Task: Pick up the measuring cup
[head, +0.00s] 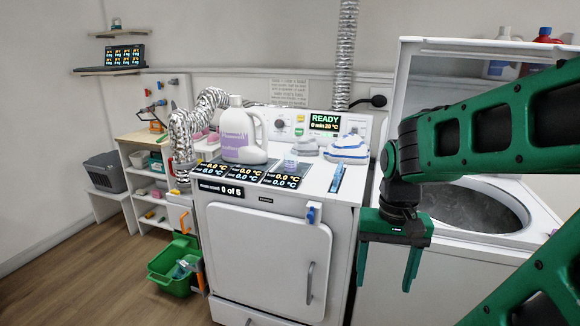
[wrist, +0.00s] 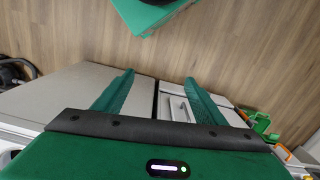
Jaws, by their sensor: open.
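In the wrist view my gripper (wrist: 160,76) is open and empty, and no cup shows.
A white jug (head: 238,133) with a purple label stands left of the cup. Folded white and blue cloths (head: 347,148) lie to its right, and a blue strip (head: 337,178) lies near the front. An open washer (head: 470,207) stands at right. A green bin (head: 172,278) sits on the floor.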

